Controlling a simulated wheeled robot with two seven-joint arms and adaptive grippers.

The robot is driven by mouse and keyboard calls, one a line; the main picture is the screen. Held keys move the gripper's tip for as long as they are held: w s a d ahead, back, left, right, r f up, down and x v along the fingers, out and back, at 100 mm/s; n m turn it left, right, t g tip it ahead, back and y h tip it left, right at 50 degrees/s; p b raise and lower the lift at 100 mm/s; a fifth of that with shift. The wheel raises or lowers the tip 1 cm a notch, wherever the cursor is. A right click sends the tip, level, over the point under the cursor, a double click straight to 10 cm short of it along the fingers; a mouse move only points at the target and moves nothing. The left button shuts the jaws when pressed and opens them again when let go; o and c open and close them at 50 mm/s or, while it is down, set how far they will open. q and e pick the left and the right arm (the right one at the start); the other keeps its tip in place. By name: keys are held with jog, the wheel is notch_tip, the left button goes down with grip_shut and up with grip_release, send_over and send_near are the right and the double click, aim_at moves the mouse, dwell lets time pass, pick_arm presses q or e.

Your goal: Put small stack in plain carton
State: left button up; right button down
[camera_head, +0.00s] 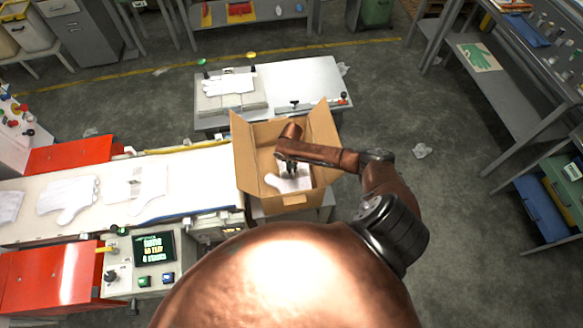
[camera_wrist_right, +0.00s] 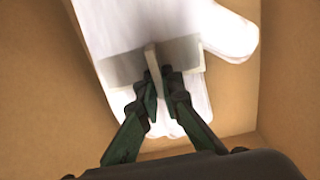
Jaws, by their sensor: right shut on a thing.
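The plain carton (camera_head: 243,160) is an open brown cardboard box with its flaps up, at the end of the conveyor in the head view. My right gripper (camera_head: 290,172) reaches down inside it. In the right wrist view the gripper (camera_wrist_right: 158,78) is shut on an upright tab of a grey band around a stack of white gloves (camera_wrist_right: 110,25). The stack (camera_head: 286,184) is inside the carton, between its brown walls (camera_wrist_right: 285,60). I cannot tell whether it touches the carton floor. My left gripper is not in view.
White gloves (camera_head: 68,199) lie on the conveyor (camera_head: 95,226) at the left; one there has a grey band (camera_head: 133,174). A table (camera_head: 310,78) behind holds another glove stack (camera_head: 230,84). A control panel (camera_head: 153,248) stands in front. Shelves fill the right side, with open floor between.

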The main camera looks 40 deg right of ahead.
jog(key=shift+f, duration=0.4)
jog(key=c, duration=2)
grip_release()
jog(key=shift+c, duration=0.2)
notch_tip(320, 180, up, 12)
notch_tip(320, 180, down, 12)
jog(key=shift+r, duration=0.25)
